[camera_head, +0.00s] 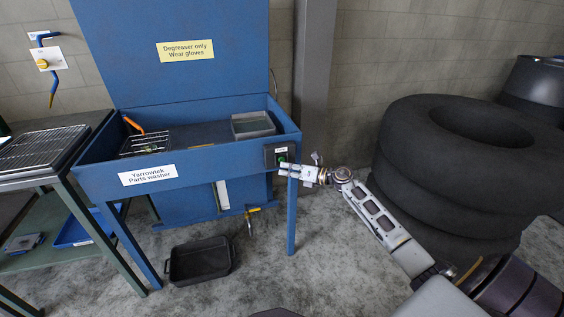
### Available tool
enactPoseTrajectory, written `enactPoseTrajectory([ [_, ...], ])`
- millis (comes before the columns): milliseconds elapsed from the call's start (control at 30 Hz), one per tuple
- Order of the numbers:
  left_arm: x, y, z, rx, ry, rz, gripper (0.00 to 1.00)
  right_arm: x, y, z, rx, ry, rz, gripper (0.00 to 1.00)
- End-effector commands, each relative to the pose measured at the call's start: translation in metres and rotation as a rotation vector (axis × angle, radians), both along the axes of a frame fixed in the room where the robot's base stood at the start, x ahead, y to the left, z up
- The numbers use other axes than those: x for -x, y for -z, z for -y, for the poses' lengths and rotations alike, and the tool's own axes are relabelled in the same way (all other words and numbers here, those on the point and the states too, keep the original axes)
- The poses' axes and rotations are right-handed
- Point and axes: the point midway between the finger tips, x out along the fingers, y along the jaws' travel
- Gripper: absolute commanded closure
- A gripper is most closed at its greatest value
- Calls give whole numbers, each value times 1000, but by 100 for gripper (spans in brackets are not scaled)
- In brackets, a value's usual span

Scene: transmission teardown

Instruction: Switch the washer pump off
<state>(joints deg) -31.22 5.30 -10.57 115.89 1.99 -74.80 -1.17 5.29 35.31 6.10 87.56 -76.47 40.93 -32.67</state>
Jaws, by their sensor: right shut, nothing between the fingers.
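The blue parts washer (226,151) stands left of centre, with its lid raised and a label on its front. A small dark switch box (270,156) sits on the right end of its front, with a green part (282,158) showing on it. My right gripper (284,169) is shut and empty, its tips at the lower right of the switch box, by the green part. I cannot tell whether the tips touch it. The gripper partly covers the box's lower right. My left gripper is not in view.
Stacked black tyres (400,150) stand at the right, close to my right arm. A black drain pan (200,262) lies on the floor below the washer. A wire rack (42,150) rests on the left bench. The floor in the middle is mostly clear.

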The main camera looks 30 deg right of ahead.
Motion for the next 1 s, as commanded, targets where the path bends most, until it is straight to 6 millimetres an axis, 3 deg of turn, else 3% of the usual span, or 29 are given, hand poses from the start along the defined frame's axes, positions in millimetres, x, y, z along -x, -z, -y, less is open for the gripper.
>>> enactPoseTrajectory([
  [1000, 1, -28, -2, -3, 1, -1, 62, 55, 0, -13, 0, 1, -1, 100],
])
